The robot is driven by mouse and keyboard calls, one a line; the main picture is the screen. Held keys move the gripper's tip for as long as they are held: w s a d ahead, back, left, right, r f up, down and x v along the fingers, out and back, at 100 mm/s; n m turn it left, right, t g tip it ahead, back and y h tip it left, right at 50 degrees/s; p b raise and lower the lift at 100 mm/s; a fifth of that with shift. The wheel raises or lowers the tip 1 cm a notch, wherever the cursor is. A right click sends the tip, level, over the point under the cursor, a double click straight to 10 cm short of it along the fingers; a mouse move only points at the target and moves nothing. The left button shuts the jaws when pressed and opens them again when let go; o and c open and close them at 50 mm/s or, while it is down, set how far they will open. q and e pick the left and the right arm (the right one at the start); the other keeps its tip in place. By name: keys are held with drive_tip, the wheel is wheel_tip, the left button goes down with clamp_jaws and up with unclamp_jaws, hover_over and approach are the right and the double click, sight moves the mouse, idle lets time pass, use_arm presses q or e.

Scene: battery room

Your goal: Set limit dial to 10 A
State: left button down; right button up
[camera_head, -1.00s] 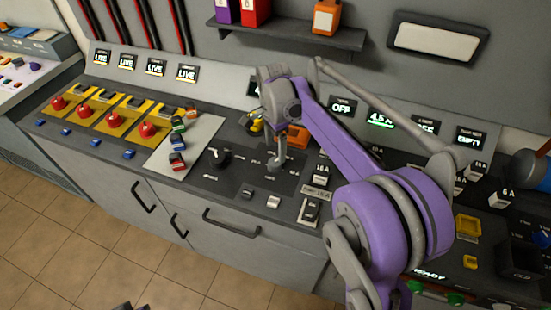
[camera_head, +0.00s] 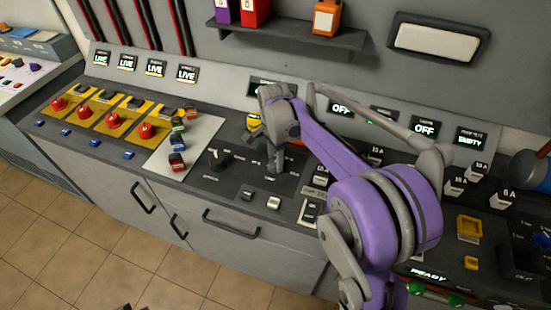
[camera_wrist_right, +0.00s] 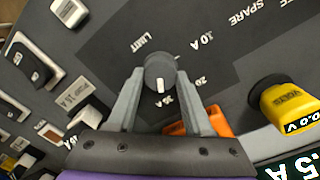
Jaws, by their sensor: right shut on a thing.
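The limit dial (camera_wrist_right: 160,70) is a round dark grey knob with a white pointer mark, beside the printed word LIMIT in the right wrist view. My right gripper (camera_wrist_right: 160,88) is shut on it, one finger on each side. The pointer mark faces down in that view, toward a small label between the fingers that I cannot read surely. The 10 A label (camera_wrist_right: 195,43) is up and right of the dial, and the 20 label lies right. In the head view my right gripper (camera_head: 272,168) reaches down to the panel and hides most of the dial.
A yellow VOLTS meter knob (camera_wrist_right: 288,105) and an orange part (camera_wrist_right: 205,122) are close to the right finger. A black knob (camera_head: 219,158) stands left of the gripper. White switches (camera_head: 274,203) sit in front. A shelf (camera_head: 285,35) hangs behind.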

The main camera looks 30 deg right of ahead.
clamp_jaws()
drive_tip(key=shift+n, duration=0.3)
drive_tip(key=n, duration=1.1)
drive_tip(key=shift+w, duration=0.1)
drive_tip(key=n, duration=0.6)
drive_tip(key=shift+a, duration=0.15)
drive_tip(key=n, duration=0.6)
drive_tip(key=shift+t, duration=0.3)
drive_tip(key=shift+n, duration=0.3)
